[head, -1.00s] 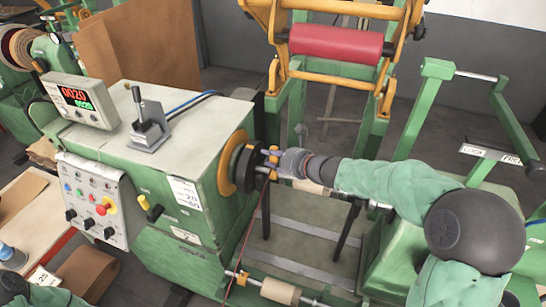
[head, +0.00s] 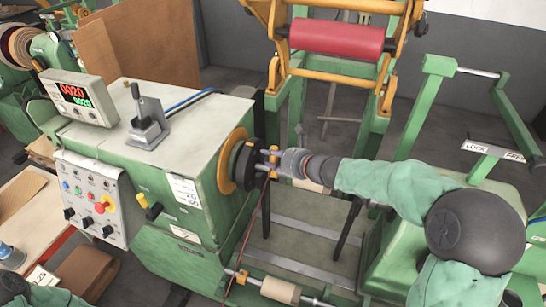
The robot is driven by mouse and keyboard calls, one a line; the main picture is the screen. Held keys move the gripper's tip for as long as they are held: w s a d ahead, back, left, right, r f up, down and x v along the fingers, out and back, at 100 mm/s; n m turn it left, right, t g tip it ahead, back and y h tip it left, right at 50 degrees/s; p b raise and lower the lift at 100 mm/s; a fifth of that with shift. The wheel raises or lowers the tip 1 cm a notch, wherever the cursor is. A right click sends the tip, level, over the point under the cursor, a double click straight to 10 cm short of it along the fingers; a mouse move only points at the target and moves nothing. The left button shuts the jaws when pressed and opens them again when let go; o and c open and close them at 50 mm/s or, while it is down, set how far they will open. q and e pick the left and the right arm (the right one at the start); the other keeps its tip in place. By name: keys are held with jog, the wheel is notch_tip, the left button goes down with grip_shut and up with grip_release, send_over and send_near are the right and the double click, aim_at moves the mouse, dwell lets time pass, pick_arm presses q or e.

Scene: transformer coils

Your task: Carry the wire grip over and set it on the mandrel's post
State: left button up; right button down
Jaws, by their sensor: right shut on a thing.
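My right gripper (head: 272,164) reaches in from the right at the face of the black mandrel (head: 246,165), which sits on the yellow ring of the green winding machine. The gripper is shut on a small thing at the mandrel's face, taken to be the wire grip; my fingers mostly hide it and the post. I cannot tell whether it is seated on the post. A thin red wire (head: 254,228) hangs down from that spot. Of my left arm only a sleeve part shows at the bottom left; its gripper is out of view.
The green machine cabinet (head: 150,135) carries a lever (head: 147,115), a counter display (head: 79,97) and a button panel (head: 90,200). A red roller (head: 336,40) in a yellow frame stands behind. A shaft with a tan roll (head: 280,290) runs below my right arm.

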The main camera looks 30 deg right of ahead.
jog(key=shift+f+b, duration=0.4)
jog(key=shift+f, duration=0.05)
dwell(0.3)
jog(key=c, duration=0.8)
grip_release()
jog(key=shift+o, duration=0.2)
jog(key=shift+s, duration=0.1)
jog(key=v, duration=1.1)
jog(key=shift+s, duration=0.4)
jog(key=shift+d+r, duration=0.15)
